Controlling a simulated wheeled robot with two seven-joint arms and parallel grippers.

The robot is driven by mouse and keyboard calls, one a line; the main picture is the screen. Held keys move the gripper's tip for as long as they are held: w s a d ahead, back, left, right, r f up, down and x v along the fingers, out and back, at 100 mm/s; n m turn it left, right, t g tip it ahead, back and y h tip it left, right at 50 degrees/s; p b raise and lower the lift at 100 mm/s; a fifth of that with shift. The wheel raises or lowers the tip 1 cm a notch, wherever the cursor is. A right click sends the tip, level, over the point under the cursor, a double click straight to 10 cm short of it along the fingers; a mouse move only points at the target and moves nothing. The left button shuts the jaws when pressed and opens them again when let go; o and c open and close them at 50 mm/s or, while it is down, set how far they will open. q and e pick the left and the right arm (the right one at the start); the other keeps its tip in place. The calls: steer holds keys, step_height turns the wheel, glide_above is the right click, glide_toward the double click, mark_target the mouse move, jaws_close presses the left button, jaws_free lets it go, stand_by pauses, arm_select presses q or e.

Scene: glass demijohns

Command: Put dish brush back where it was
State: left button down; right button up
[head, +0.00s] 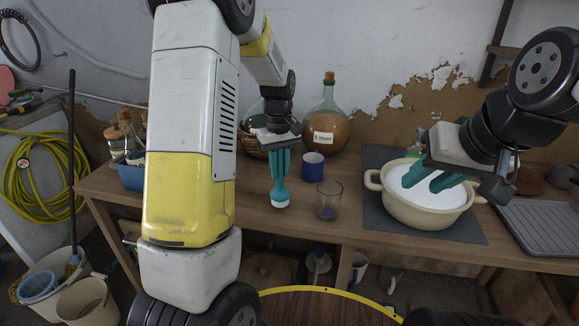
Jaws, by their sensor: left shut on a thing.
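The dish brush (280,196) is teal with a white bristle end, and points down. My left gripper (281,165) is shut on the dish brush and holds it near the front of the wooden table, left of a clear glass. The jaws hide the brush's upper part. Whether the bristles touch the table top is hard to tell. My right gripper (423,178) has teal fingers set apart, with nothing visible between them, above a cream basin (419,216) holding white, foamy-looking contents.
A clear glass (328,202) and a blue mug (313,167) stand close right of the brush. Glass demijohns (328,125) stand behind. The basin rests on a dark mat (455,234); a grey drying tray (545,228) lies at right. A blue container (131,177) with bottles is at left.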

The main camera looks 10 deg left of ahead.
mark_target(280, 195)
arm_select(q)
steer(key=shift+f, duration=1)
steer(key=shift+f, duration=0.2)
steer(key=c, duration=1.3)
jaws_free()
steer(key=shift+o, duration=0.2)
